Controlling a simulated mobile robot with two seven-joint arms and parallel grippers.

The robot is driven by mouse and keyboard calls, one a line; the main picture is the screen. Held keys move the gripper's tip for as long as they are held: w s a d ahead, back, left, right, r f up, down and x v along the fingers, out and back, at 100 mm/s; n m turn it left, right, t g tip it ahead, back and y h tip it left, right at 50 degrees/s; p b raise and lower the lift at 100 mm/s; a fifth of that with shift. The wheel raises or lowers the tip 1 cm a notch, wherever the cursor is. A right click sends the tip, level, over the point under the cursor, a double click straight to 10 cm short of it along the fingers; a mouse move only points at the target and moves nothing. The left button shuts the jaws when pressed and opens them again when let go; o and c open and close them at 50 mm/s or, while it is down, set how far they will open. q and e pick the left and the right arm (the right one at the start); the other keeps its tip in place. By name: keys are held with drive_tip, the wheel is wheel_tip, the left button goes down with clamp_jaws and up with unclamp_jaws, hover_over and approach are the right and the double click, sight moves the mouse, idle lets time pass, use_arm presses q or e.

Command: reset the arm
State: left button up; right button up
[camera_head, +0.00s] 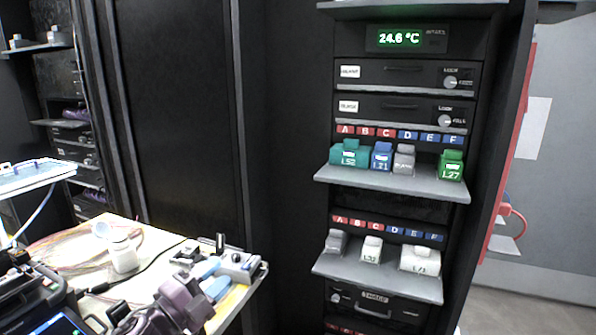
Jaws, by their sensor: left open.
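My left gripper (209,280) shows at the lower middle-left, over the right end of the worktable (75,235). Its dark purplish body comes in from the bottom. Its light blue fingers appear apart, with nothing visible held between them. They are close to a small light grey device (238,264) with a dark upright part; I cannot tell whether they touch it. My right gripper is not in view.
A black device with a lit screen (62,324) stands at the bottom left. A rack on the right has an upper shelf (392,182) and lower shelf (380,279) holding coloured, labelled modules.

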use_arm(q)
drive_tip(key=s+a+f+n+y, duration=0.4)
drive_tip(key=f+n+y, duration=0.1)
drive_tip(key=f+n, duration=0.3)
drive_tip(key=s+a+f+n+y, duration=0.4)
drive_tip(key=s+f+n, duration=0.1)
drive_tip(key=f+n, duration=0.35)
drive_tip(key=s+a+f+n+g+y, duration=0.2)
drive_tip(key=s+f, duration=0.5)
drive_tip(key=s, duration=0.2)
drive_tip(key=s+a+f+n+g+y, duration=0.1)
drive_tip(key=s+f+n+g, duration=0.1)
drive_tip(key=s+f, duration=0.4)
drive_tip(key=s+n, duration=0.1)
drive_tip(key=s, duration=0.3)
drive_tip(key=shift+a+f+n+g+y, duration=0.35)
drive_tip(key=shift+g+y, duration=0.05)
